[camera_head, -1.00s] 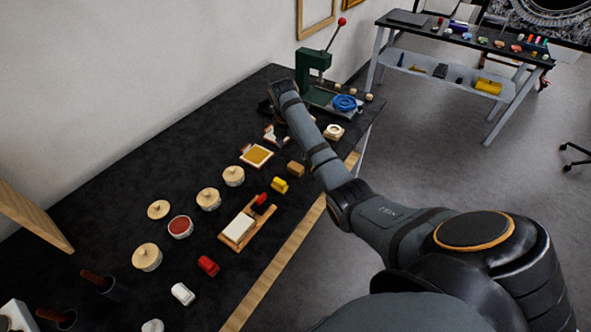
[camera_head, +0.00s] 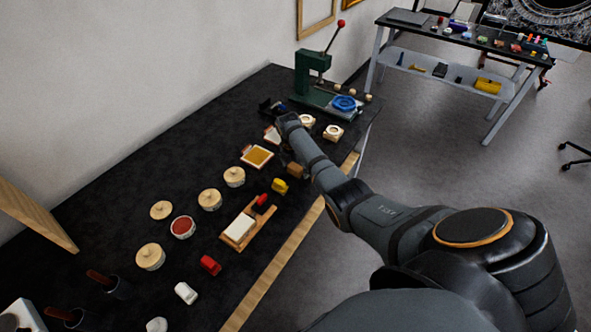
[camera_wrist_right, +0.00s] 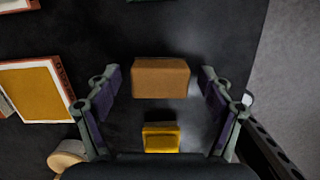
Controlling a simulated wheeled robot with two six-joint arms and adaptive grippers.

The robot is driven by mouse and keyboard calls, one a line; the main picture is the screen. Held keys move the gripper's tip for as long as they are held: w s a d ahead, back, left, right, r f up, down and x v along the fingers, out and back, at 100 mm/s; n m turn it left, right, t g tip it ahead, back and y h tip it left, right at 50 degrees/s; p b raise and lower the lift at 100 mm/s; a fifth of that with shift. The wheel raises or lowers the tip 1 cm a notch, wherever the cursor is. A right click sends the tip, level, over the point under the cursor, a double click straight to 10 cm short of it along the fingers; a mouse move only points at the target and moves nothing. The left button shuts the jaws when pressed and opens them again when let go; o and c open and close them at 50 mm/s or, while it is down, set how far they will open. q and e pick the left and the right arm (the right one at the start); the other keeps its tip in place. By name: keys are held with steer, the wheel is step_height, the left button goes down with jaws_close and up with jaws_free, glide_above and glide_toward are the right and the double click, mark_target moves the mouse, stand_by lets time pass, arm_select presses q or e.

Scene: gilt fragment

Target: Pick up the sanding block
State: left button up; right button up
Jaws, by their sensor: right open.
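The sanding block looks to be the plain brown block (camera_head: 295,170) on the black bench, beside my right forearm. In the right wrist view the brown block (camera_wrist_right: 160,78) lies between the fingertips of my right gripper (camera_wrist_right: 161,82). The gripper is open, with a dark gap between each finger and the block, and holds nothing. Whether the fingertips are down at the block's height I cannot tell. In the head view my right gripper is mostly hidden behind my arm. My left gripper is not in view.
A yellow block (camera_wrist_right: 161,138) lies close to the brown block, between the finger bases in the wrist view. A framed ochre pad (camera_head: 257,157) lies to the left. Lidded jars (camera_head: 234,177) stand nearby. A green press (camera_head: 313,78) stands at the far end.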

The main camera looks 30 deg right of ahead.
mark_target(298, 166)
steer(key=c, duration=1.1)
steer(key=shift+c, duration=0.2)
steer(key=shift+r, duration=0.2)
steer(key=shift+r, duration=0.3)
steer(key=r, duration=0.2)
steer(key=shift+s+d+r, duration=0.1)
steer(key=shift+s+r, duration=0.1)
steer(key=shift+r, duration=0.2)
steer(key=s+d+r, duration=0.1)
steer(key=s+r, duration=0.8)
steer(key=s, duration=0.4)
steer(key=shift+s+r, duration=0.2)
steer(key=shift+s, duration=0.15)
